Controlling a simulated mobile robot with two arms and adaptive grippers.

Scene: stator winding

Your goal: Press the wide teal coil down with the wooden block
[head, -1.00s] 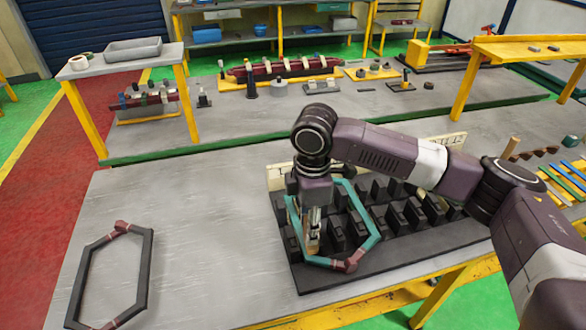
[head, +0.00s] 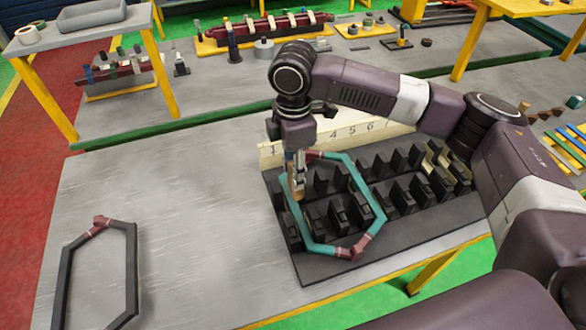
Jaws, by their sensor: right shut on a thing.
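The wide teal coil (head: 372,205) is a six-sided ring with red-brown wrapped ends. It lies over the left part of a dark slotted base (head: 415,235), around several black slotted blocks. My right gripper (head: 297,172) points down over the coil's left side and is shut on the wooden block (head: 298,189), a small tan piece. The block's lower end is at the coil's left edge; I cannot tell whether it touches. My left gripper is not in view.
A black six-sided coil (head: 134,270) lies on the grey table (head: 190,220) at the left. A pale numbered strip (head: 345,134) stands along the base's back edge. The table between the black coil and the base is clear.

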